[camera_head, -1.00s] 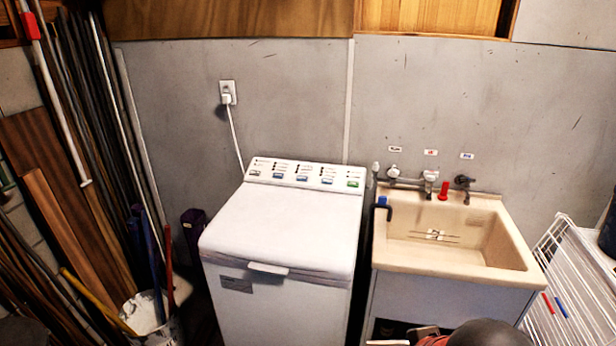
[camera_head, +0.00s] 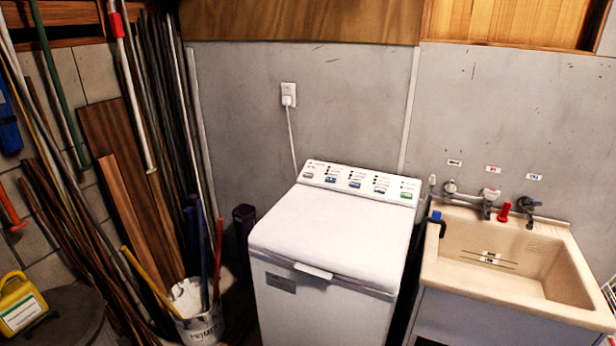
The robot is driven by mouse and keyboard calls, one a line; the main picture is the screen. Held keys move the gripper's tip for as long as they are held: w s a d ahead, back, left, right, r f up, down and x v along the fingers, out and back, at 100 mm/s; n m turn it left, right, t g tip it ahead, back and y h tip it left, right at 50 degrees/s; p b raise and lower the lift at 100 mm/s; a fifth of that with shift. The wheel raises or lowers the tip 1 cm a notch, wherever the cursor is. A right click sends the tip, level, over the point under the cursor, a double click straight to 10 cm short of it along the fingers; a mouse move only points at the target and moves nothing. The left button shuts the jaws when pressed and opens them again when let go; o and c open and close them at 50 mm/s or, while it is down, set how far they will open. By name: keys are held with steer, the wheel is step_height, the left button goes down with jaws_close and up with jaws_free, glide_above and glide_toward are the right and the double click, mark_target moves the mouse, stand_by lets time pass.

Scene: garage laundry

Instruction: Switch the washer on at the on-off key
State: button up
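The white top-loading washer (camera_head: 325,245) stands against the grey wall with its lid shut. Its control panel (camera_head: 358,182) runs along the back of the top. The panel has a grey key (camera_head: 308,175) at the left end, several blue keys in the middle and a green key (camera_head: 406,195) at the right end. The lettering is too small to read, so I cannot tell which is the on-off key. My gripper is not in view.
A beige sink (camera_head: 510,255) with taps stands close to the washer's right. A bucket (camera_head: 203,325) and leaning poles and boards (camera_head: 130,190) crowd the left. A yellow container (camera_head: 22,303) is at lower left. The washer's plug sits in a wall socket (camera_head: 288,95).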

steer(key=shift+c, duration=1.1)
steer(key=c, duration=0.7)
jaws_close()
